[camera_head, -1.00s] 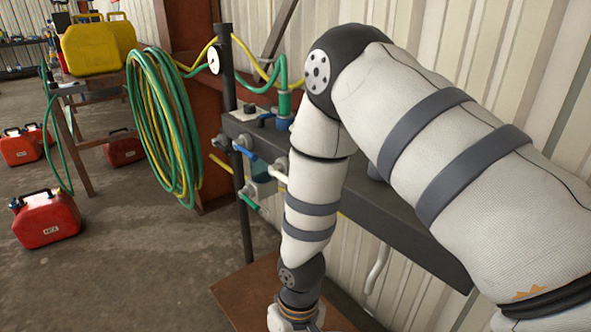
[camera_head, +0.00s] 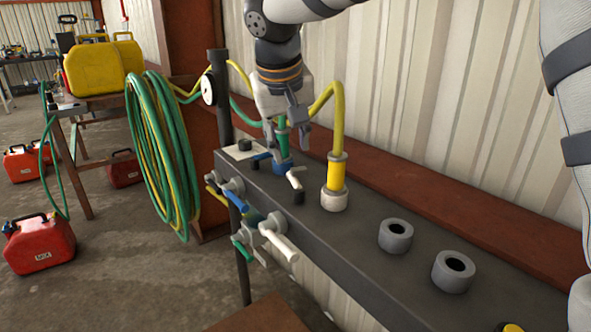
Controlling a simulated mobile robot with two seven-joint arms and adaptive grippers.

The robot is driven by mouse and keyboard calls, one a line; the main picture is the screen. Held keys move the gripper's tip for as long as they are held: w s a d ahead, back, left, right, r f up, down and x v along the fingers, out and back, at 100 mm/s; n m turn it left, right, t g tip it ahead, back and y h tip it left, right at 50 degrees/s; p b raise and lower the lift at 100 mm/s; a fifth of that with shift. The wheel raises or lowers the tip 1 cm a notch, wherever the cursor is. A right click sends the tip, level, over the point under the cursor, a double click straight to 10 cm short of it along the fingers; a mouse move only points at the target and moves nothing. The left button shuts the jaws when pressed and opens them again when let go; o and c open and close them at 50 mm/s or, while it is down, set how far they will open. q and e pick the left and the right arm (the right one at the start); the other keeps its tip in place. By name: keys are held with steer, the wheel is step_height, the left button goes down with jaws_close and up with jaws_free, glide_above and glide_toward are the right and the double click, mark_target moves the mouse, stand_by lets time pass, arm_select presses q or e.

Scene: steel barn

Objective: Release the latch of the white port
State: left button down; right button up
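The white port (camera_head: 335,199) is a pale collar on top of the dark beam, with a yellow plug and yellow hose (camera_head: 338,110) in it. A white lever (camera_head: 295,178) on a black knob stands just left of it, likely its latch. My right gripper (camera_head: 287,138) points down above the beam, left of the yellow plug. Its fingers are apart, with the green hose's plug showing between or behind them; I cannot tell whether they touch it. The white lever lies below and in front of the fingertips, apart from them. My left gripper is out of view.
A blue port (camera_head: 282,167) and blue lever (camera_head: 262,156) sit left of the white lever. White (camera_head: 278,240), blue and green handles stick out of the beam's front. Two empty grey sockets (camera_head: 396,235) stand to the right. Coiled hoses (camera_head: 165,150) hang at left.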

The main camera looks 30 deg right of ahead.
mark_target(294, 179)
steer(key=x, duration=0.9)
steer(key=shift+f, duration=0.2)
jaws_close()
